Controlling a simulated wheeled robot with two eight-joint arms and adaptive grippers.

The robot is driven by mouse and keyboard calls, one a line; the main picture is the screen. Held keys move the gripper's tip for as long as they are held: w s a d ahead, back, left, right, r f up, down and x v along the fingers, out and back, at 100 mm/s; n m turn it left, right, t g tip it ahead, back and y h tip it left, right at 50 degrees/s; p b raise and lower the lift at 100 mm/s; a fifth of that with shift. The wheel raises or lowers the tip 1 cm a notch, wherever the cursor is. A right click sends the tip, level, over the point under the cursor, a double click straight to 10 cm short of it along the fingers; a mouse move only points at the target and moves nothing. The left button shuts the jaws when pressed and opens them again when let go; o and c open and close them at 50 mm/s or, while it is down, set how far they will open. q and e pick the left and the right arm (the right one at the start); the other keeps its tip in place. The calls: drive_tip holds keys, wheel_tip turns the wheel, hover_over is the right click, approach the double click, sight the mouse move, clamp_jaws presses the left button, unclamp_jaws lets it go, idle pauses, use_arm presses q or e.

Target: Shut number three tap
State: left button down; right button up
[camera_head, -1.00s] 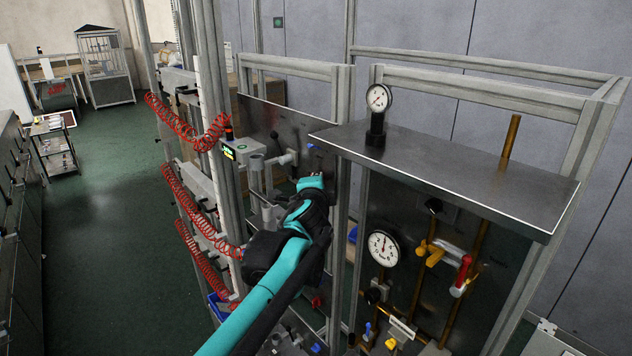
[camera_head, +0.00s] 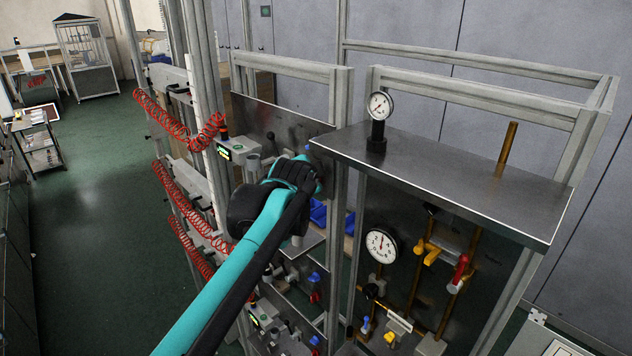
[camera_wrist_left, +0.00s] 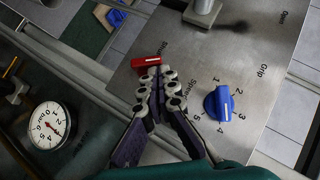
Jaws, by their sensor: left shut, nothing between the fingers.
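Taps on the right panel include a yellow-handled one (camera_head: 428,252) and a red-handled one (camera_head: 459,272). Small blue (camera_head: 365,324) and yellow (camera_head: 389,338) handles sit lower. I cannot tell which tap is number three. My left gripper (camera_wrist_left: 158,78) is shut and empty over a metal plate. Its fingertips are close to a red handle (camera_wrist_left: 149,62); I cannot tell whether they touch. A blue knob (camera_wrist_left: 219,105) with numbers around it sits to the right of the fingers. In the head view my forearm hides part of that panel. My right gripper is not in view.
A metal shelf (camera_head: 440,175) with a gauge (camera_head: 379,106) on it juts out right of my arm. A dial gauge (camera_head: 381,245) is below it. Red coiled hoses (camera_head: 180,130) hang at left. Green floor (camera_head: 95,215) is open further left.

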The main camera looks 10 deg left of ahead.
use_arm(q)
drive_tip(key=shift+w+a+r, duration=0.15)
drive_tip(key=shift+a, duration=0.05)
drive_tip(key=shift+w+a+n+g+h, duration=0.2)
drive_tip(key=shift+n+g+h, duration=0.1)
drive_tip(key=shift+g, duration=0.2)
idle(0.8)
drive_tip(key=shift+w+a+r, duration=0.1)
drive_tip(key=shift+w+a, duration=0.15)
drive_tip(key=shift+a, duration=0.15)
drive_tip(key=shift+w+a, duration=0.35)
drive_tip(key=shift+a, duration=0.05)
idle(1.0)
drive_tip(key=shift+s, duration=0.1)
idle(1.2)
drive_tip(key=v, duration=1.1)
drive_tip(key=shift+s, duration=0.35)
drive_tip(key=shift+r, duration=0.1)
